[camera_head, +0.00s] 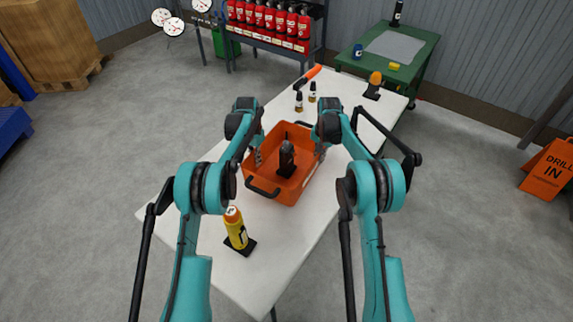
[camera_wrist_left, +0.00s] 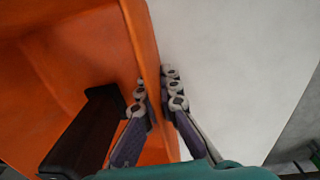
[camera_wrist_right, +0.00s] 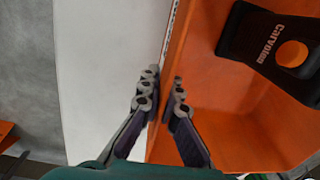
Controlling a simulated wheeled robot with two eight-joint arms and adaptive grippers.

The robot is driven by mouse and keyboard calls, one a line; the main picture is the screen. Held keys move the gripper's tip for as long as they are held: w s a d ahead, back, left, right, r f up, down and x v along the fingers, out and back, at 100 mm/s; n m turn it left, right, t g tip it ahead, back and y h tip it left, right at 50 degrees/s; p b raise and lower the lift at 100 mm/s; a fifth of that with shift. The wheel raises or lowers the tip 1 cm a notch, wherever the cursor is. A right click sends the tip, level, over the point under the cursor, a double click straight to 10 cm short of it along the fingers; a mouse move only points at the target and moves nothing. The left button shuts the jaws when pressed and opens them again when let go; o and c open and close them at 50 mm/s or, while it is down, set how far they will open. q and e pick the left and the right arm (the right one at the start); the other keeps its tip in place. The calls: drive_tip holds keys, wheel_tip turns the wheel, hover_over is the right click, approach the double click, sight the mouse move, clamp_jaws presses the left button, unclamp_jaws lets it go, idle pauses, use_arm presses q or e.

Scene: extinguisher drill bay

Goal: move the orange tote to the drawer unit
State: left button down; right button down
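The orange tote (camera_head: 291,194) is at the middle of the white table, with black handles at its ends. A black tool with an orange button (camera_wrist_right: 292,54) stands inside it; it also shows in the head view (camera_head: 286,160). My left gripper (camera_head: 256,156) has one finger on each side of the tote's left wall, closed against it in the left wrist view (camera_wrist_left: 154,95). My right gripper (camera_head: 320,150) pinches the opposite wall the same way in the right wrist view (camera_wrist_right: 163,92). I cannot tell whether the tote's bottom touches the table. I cannot make out a drawer unit.
A yellow bottle (camera_head: 236,229) on a black base stands near the table's front. Two small bottles (camera_head: 299,101), an orange-handled tool (camera_head: 308,77) and an orange-topped device (camera_head: 374,84) are at the far end. A green bench (camera_head: 420,52) and extinguisher rack (camera_head: 265,39) stand behind.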

use_arm(q)
drive_tip(key=shift+r, duration=0.15)
use_arm(e)
drive_tip(key=shift+r, duration=0.1)
